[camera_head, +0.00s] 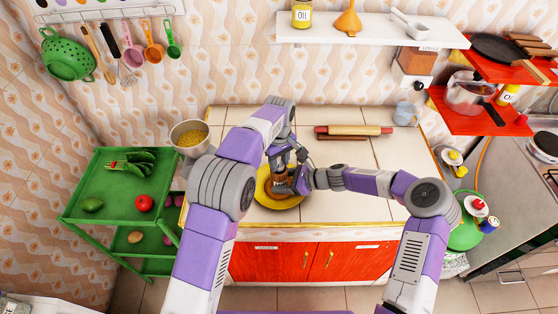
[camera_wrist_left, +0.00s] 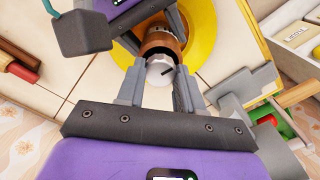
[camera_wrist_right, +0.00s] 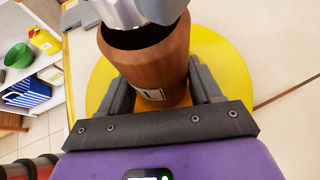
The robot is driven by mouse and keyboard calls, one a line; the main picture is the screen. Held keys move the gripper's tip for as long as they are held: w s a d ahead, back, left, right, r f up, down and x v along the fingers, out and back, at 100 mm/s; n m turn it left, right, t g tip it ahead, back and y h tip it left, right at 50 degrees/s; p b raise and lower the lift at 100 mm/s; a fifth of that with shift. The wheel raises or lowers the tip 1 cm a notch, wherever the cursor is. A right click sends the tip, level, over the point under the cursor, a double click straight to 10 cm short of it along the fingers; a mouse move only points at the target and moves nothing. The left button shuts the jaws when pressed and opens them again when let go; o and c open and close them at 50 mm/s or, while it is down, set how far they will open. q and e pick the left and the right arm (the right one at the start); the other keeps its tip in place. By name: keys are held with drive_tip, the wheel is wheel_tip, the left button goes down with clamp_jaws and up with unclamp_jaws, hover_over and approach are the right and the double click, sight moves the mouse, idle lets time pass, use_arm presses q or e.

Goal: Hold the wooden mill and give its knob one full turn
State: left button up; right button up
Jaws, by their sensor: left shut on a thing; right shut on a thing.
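The wooden mill (camera_head: 280,187) stands over the yellow plate (camera_head: 264,200), largely hidden by my grippers in the head view. In the right wrist view its brown body (camera_wrist_right: 150,62) has a dark open rim and a small label. A silver metal top part (camera_wrist_right: 122,12) sits above that rim. My right gripper (camera_wrist_right: 158,72) is shut on the body, one finger on each side. My left gripper (camera_wrist_left: 160,66) comes from above and is shut on the silver knob (camera_wrist_left: 160,74), whose end has a dark slot-like mark. The exact finger contact on the knob is partly hidden.
A rolling pin (camera_head: 354,130) lies behind on the tiled counter (camera_head: 340,207). A glass jug (camera_head: 405,113) and the stove side are on the right. The counter right of the plate is clear.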

sight(279, 164)
use_arm(q)
drive_tip(key=m, duration=1.1)
idle(0.3)
drive_tip(key=shift+m, duration=0.3)
drive_tip(key=o, duration=1.1)
drive_tip(key=shift+c, duration=0.2)
wheel_tip(279, 164, up, 12)
